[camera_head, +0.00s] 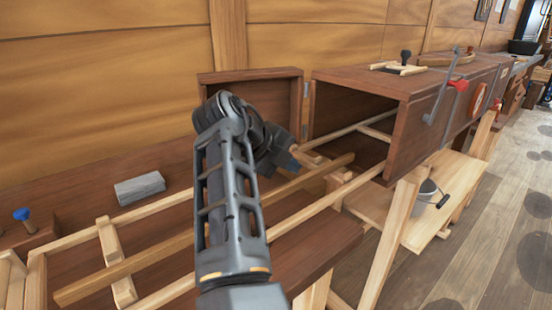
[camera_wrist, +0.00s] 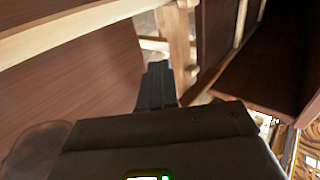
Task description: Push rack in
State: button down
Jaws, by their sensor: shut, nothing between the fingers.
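The rack (camera_head: 172,260) is a long pale wooden frame with lengthwise rails and cross slats. It lies across a brown bench and runs from the left edge into a brown wooden box (camera_head: 397,136), so part of it is inside and part is outside. The box's near end is open and dark inside. My gripper (camera_head: 292,163) is by the rack's rails just outside the opening, partly hidden behind my arm. In the wrist view my fingers (camera_wrist: 157,86) are together and empty, close to a pale wooden cross piece (camera_wrist: 178,45). I cannot tell whether they touch it.
A brown panel (camera_head: 250,88) stands upright left of the opening. A grey block (camera_head: 140,187) and a blue-knobbed item (camera_head: 22,214) are at the left by the wall. The floor at right is clear.

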jog(key=shift+w+d, duration=0.6)
jog(key=shift+d, duration=0.25)
jog(key=shift+w+d, duration=0.1)
jog(key=shift+d, duration=0.05)
jog(key=w+d+b, duration=0.2)
jog(key=d, duration=0.1)
jog(key=w+d+b, duration=0.1)
jog(key=w+d, duration=0.2)
jog(key=d, duration=0.1)
jog(key=w+d+b, duration=0.2)
jog(key=d, duration=0.2)
jog(key=shift+w+f+b, duration=0.15)
jog(key=shift+w+b, duration=0.05)
jog(key=shift+b, duration=0.15)
jog(key=shift+w+d, duration=0.25)
jog(key=shift+d, duration=0.05)
